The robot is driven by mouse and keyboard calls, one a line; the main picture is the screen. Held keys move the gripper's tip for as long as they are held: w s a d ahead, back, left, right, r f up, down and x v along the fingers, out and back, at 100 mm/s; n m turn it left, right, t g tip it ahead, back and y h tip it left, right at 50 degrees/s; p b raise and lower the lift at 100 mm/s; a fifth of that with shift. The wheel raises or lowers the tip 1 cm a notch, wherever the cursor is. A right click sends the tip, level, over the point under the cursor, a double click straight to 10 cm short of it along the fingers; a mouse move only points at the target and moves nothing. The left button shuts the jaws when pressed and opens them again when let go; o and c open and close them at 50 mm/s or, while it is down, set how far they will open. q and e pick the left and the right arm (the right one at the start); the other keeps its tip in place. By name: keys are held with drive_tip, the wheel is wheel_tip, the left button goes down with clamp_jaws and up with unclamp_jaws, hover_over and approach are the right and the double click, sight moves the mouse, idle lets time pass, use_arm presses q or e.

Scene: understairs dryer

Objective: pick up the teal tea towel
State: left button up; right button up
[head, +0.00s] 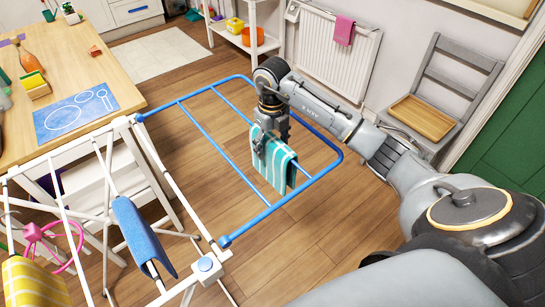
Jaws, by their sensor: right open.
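The teal tea towel (282,163), with pale stripes, hangs folded over a blue rail of the drying rack's wing (238,92). My right gripper (262,153) points down at the towel's upper left part, with its fingers in front of or around the fold. The jaws are open; I cannot tell whether a finger touches the cloth. My left gripper does not show.
A blue cloth (144,236) and a yellow striped cloth (34,283) hang on the white rack bars. A wooden table (120,62) stands at the left. A grey chair with a wooden tray (422,117) is at the right, near a radiator (325,55) with a pink cloth (344,30).

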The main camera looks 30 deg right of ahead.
wheel_tip(320, 180, down, 5)
drive_tip(key=shift+a+r+p, duration=0.1)
drive_tip(key=shift+r+p, duration=0.05)
drive_tip(key=shift+p, duration=0.35)
drive_tip(key=shift+c, duration=0.2)
drive_tip(key=c, duration=1.2)
drive_tip(key=shift+c, duration=0.2)
drive_tip(key=shift+r, duration=0.15)
wheel_tip(320, 180, up, 10)
drive_tip(key=shift+w+r+b, duration=0.1)
drive_tip(key=shift+r+b, duration=0.15)
drive_tip(key=shift+b, duration=0.6)
wheel_tip(320, 180, up, 6)
drive_tip(key=shift+r+p, duration=0.15)
drive_tip(key=shift+p, duration=0.15)
drive_tip(key=shift+r, duration=0.5)
